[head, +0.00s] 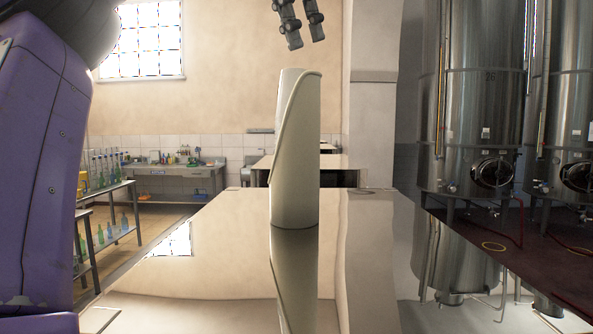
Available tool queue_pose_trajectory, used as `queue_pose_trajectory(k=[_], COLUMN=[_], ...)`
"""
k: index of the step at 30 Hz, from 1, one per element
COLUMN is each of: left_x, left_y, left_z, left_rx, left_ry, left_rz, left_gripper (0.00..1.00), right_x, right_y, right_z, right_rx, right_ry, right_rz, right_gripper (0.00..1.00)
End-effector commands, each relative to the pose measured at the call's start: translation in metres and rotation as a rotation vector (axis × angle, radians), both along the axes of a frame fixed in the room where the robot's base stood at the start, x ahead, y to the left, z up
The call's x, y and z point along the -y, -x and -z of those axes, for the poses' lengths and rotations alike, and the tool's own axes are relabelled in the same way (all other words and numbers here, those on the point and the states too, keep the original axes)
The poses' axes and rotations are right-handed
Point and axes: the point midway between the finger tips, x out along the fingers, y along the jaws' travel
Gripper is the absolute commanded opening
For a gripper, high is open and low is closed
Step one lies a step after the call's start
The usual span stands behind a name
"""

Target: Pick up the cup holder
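The cup holder (294,150) looks like a tall, off-white cylinder with a slanted, curved rim down one side. It stands upright on a shiny table (225,255), near the middle of the head view. My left gripper (306,40) shows at the top edge, above the cup holder in the picture and apart from it. Its two dark fingers point down with a gap between them, and nothing is seen between them. The rest of this gripper is cut off by the frame. My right gripper is not in view.
The tabletop around the cup holder is clear and mirrors it. A shelf rack (108,185) with bottles stands at the left. Large steel tanks (483,100) stand at the right. A workbench (175,170) with small items is by the back wall.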

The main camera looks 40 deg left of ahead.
Motion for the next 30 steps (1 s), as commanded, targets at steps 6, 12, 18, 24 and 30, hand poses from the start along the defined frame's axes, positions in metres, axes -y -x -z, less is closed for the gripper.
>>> queue_pose_trajectory(k=[6,12,18,24,30], left_x=[0.0,0.0,0.003,0.004,0.004], left_y=[-0.005,-0.009,-0.018,-0.024,-0.025], left_z=[0.012,0.023,0.046,0.058,0.06], left_rx=[0.003,0.0,-0.001,0.001,0.004], left_ry=[0.001,0.0,0.0,-0.001,0.0], left_rz=[-0.003,-0.003,-0.003,-0.004,-0.004], left_gripper=[0.14,0.14,0.14,0.14,0.14], right_x=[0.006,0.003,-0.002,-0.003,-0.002], right_y=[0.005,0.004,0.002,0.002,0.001], right_z=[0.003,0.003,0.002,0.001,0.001], right_rx=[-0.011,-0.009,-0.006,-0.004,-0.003], right_ry=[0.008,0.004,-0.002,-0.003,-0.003], right_rz=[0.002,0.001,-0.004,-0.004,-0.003], right_gripper=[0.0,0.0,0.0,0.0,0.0])
